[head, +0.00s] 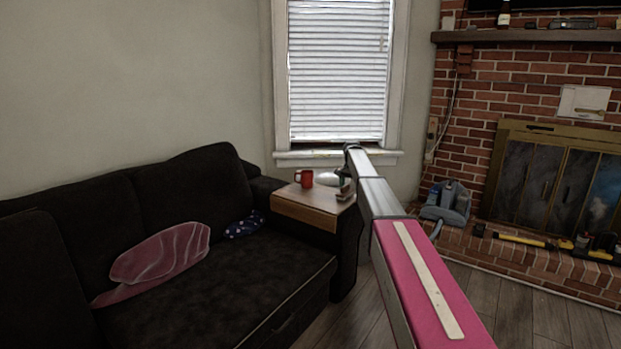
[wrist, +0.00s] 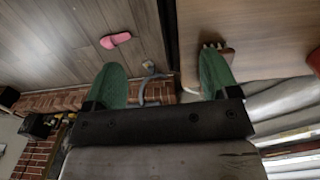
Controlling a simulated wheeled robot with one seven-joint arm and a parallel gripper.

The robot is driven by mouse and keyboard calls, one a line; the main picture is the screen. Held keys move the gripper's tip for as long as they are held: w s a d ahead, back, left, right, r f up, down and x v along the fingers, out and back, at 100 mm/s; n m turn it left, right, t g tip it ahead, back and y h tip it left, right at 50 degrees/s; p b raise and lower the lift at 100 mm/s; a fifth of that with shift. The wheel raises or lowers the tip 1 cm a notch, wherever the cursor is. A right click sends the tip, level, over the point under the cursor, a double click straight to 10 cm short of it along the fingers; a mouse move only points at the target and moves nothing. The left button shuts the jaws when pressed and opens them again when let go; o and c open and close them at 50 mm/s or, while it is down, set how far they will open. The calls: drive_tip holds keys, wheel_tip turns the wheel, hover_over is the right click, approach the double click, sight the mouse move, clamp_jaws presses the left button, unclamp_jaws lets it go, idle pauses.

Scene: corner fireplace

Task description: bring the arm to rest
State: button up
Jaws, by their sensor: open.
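My arm reaches forward from the lower right of the head view, with its end above the wooden board on the sofa arm. My gripper (wrist: 160,75) is open, its two green fingers wide apart with nothing between them in the wrist view. A small brown object with pale prongs or bristles (wrist: 226,54) lies on the wooden board (wrist: 255,25) beside the right finger, which partly covers it; I cannot tell whether they touch. In the head view my gripper is small and partly hidden by the arm.
A red mug (head: 304,178) stands on the wooden board (head: 290,207). The dark sofa (head: 230,285) holds a pink cushion or cloth (head: 165,255). A brick fireplace (head: 490,85) with tools on its hearth stands right. A pink slipper (wrist: 115,40) lies on the floor.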

drive_tip(key=s+f+n, duration=0.2)
drive_tip(key=s+f, duration=0.4)
drive_tip(key=s, duration=1.2)
drive_tip(key=s+f+n, duration=0.2)
drive_tip(key=s+f, duration=0.5)
drive_tip(key=s, duration=1.2)
drive_tip(key=s+f+n, duration=0.3)
drive_tip(key=s+f, duration=0.4)
drive_tip(key=s, duration=1.2)
drive_tip(key=shift+f, duration=0.25)
drive_tip(key=shift+o, duration=0.3)
drive_tip(key=shift+a, duration=0.1)
